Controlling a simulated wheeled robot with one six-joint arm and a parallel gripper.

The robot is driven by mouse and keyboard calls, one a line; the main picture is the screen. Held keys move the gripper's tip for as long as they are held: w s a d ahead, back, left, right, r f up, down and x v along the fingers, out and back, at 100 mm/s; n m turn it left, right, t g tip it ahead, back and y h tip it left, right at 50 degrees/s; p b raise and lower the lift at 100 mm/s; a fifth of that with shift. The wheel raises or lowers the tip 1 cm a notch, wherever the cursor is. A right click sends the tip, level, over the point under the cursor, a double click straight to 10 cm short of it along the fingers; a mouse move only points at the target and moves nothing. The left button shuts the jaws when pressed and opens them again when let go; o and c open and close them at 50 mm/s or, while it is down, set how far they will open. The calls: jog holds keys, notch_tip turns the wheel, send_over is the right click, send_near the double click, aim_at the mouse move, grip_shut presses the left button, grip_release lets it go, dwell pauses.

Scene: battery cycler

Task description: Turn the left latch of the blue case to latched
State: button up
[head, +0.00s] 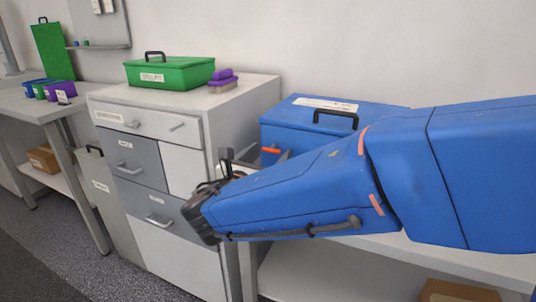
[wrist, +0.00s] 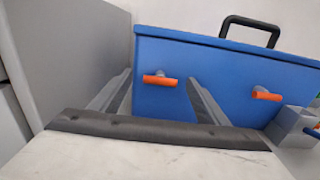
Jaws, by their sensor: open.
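The blue case (head: 285,110) stands on the bench against the wall, with a black handle on its lid; its front fills much of the wrist view (wrist: 225,70). Its left latch (wrist: 160,80) is an orange bar lying about horizontal; it also shows in the head view (head: 270,150). The right latch (wrist: 266,95) is orange too and lies about level with the case front. My gripper (wrist: 159,77) is open in front of the case. Its two grey fingers stand left and right of the left latch, with visible space on both sides. I cannot tell how far the tips are from the front.
A drawer cabinet (head: 200,115) stands close at the left of the case, with a green case (head: 170,72) and a purple-handled brush (head: 223,80) on top. A grey object (wrist: 298,125) lies right of the case front.

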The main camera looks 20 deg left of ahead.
jog(key=shift+c, duration=0.6)
jog(key=c, duration=0.9)
jog(key=m, duration=0.4)
jog(key=shift+m, duration=0.4)
jog(key=m, duration=0.9)
jog(key=shift+m, duration=2.1)
